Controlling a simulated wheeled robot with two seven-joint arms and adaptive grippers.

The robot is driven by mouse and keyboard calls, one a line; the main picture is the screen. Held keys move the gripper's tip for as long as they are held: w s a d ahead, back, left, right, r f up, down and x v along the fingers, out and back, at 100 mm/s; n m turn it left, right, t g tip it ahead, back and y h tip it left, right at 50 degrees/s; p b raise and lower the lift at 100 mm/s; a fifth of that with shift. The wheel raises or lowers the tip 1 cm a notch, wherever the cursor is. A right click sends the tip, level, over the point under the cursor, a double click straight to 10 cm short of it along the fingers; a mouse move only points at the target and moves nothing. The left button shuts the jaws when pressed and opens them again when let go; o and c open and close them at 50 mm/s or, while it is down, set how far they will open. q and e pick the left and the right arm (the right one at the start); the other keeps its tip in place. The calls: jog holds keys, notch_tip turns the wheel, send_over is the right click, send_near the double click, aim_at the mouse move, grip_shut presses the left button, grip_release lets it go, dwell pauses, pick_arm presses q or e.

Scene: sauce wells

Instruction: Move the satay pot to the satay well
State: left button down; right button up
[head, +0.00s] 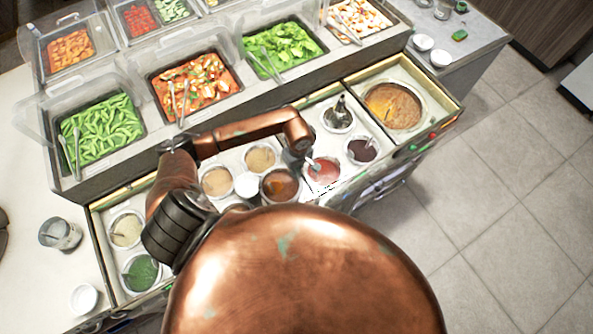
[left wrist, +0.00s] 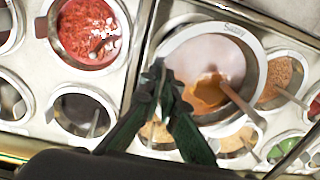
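The satay pot (left wrist: 215,62), a round steel pot of orange-brown sauce with a pale sheen and a label on its rim, fills the middle of the left wrist view. It looks larger and nearer than the pots around it. In the head view it appears to be the brown pot (head: 280,187) near the middle of the counter. My left gripper (left wrist: 166,82) has its dark green fingers closed together at the pot's rim, seemingly pinching it. In the head view the fingers are mostly hidden. I cannot tell which opening is the satay well. My right gripper is not in view.
Close by stand a red sauce pot (head: 323,171), a dark pot (head: 362,150), and tan pots (head: 217,182). A larger brown pot (head: 394,105) sits at the right end, a green one (head: 143,271) at the left. Lidded food trays (head: 195,85) rise behind.

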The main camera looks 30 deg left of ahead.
pick_arm(q)
jog(key=shift+f+b, duration=2.45)
jog(key=shift+f, duration=0.05)
notch_tip(320, 180, down, 4)
jog(key=b, duration=0.4)
jog(key=shift+f, duration=0.25)
jog(key=shift+f+b, duration=0.35)
jog(key=shift+b, duration=0.35)
jog(key=c, duration=2.5)
grip_release()
jog(key=shift+c, duration=0.7)
jog(key=shift+o, duration=1.2)
